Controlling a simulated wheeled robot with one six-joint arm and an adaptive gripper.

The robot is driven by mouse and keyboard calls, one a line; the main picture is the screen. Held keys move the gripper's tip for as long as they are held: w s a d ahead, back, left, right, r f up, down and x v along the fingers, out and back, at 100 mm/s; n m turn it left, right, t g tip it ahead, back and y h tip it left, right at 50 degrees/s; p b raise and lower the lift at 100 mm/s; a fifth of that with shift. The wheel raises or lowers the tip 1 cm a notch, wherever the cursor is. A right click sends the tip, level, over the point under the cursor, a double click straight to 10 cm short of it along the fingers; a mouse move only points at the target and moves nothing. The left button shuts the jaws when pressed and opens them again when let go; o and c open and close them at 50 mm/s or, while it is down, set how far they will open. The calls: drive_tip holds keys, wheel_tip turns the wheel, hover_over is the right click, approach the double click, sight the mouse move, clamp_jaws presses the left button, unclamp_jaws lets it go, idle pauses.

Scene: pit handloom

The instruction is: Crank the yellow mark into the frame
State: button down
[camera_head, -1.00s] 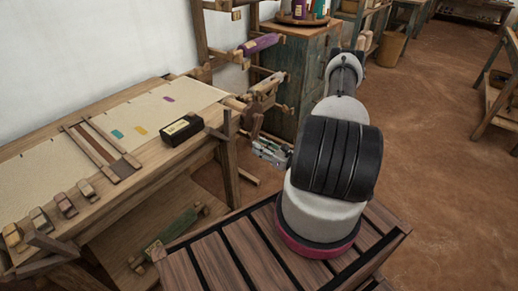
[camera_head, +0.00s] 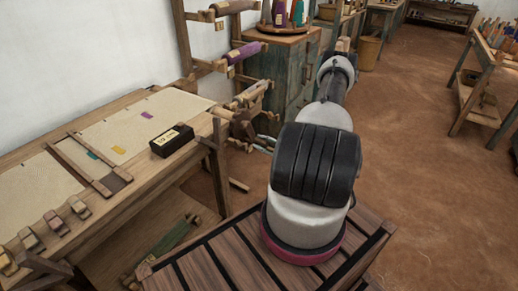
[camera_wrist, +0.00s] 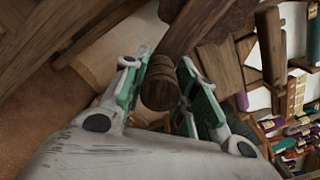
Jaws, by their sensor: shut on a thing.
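The yellow mark (camera_head: 118,150) lies on the cream cloth (camera_head: 115,127), to the right of the wooden frame (camera_head: 72,166) and apart from it. A purple mark (camera_head: 147,114) is farther up the cloth. My gripper (camera_head: 262,143) is at the loom's right end, mostly hidden by dark wood and my arm in the head view. In the wrist view, my gripper (camera_wrist: 163,88) is shut on the round wooden crank handle (camera_wrist: 160,85), with green-padded fingers on either side of it.
A wooden post (camera_head: 218,165) rises at the loom's near right edge. Several small wooden blocks (camera_head: 56,222) line the front. Open floor (camera_head: 430,190) lies to the right.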

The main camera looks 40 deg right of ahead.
drive_tip(key=w+d+r+n, duration=0.1)
drive_tip(key=d+r+n, duration=0.3)
drive_tip(key=n, duration=0.4)
drive_tip(key=shift+w+d+r, duration=0.35)
drive_tip(key=shift+r, duration=0.05)
idle(0.3)
drive_tip(key=c, duration=1.2)
unclamp_jaws()
drive_tip(key=shift+o, duration=0.5)
drive_tip(key=v, duration=1.2)
drive_tip(key=shift+r, duration=0.1)
